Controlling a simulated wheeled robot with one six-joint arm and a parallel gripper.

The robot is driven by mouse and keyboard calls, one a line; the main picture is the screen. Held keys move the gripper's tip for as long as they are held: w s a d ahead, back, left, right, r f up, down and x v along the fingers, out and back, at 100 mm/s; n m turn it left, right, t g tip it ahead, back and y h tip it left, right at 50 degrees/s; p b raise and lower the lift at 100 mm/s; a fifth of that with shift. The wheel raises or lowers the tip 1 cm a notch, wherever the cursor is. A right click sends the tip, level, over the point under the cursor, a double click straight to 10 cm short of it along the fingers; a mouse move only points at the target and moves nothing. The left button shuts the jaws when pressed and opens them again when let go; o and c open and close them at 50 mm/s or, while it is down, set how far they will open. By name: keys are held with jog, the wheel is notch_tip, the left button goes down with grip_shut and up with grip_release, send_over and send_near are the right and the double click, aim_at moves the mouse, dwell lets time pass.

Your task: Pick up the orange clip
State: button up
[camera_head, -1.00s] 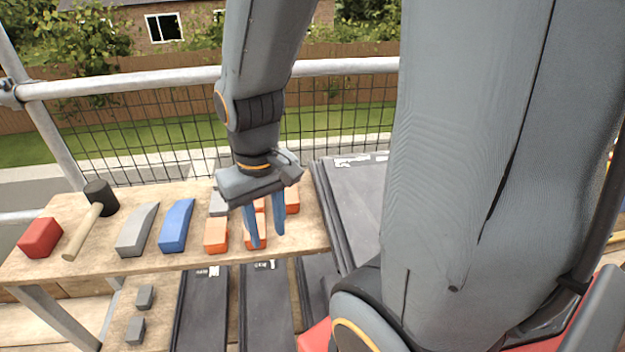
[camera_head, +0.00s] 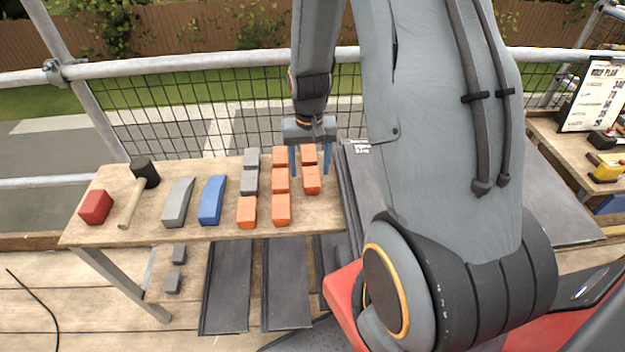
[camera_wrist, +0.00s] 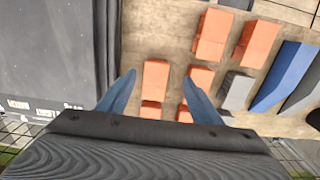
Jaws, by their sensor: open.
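Several orange clips lie in a cluster at the right end of the wooden bench. One front clip (camera_head: 246,211) and another beside it (camera_head: 281,209) are nearest in the head view; others sit behind them, including a right-hand clip (camera_head: 312,180). My gripper (camera_head: 309,173) is open and empty above the right-hand column, its blue fingers pointing down. In the wrist view, one orange clip (camera_wrist: 156,76) shows between the fingertips of my gripper (camera_wrist: 159,79), below them and not held. Part of the nearer clips there is hidden by the gripper body.
Two grey clips (camera_head: 249,182), a blue wedge-shaped block (camera_head: 212,200), a grey one (camera_head: 177,203), a mallet (camera_head: 132,204) and a red block (camera_head: 96,207) share the bench. Dark tiles (camera_head: 367,182) stand right of it. A mesh guardrail (camera_head: 200,110) runs behind.

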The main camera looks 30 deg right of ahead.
aim_at(312, 181)
notch_tip(312, 181, down, 2)
jog(key=shift+f, duration=0.15)
jog(key=shift+w+d+f+p, duration=0.15)
jog(key=shift+f+p, duration=0.5)
jog(key=shift+f, duration=0.65)
jog(key=shift+s+d+f+p, duration=0.1)
jog(key=shift+d+f+p, duration=0.15)
jog(key=shift+f+p, duration=0.75)
jog(key=shift+f+b, duration=0.3)
jog(key=shift+b, duration=0.05)
jog(key=c, duration=1.4)
jog(key=shift+w+r, duration=0.1)
jog(key=shift+r+b, duration=1.3)
jog(key=shift+r, duration=3.6)
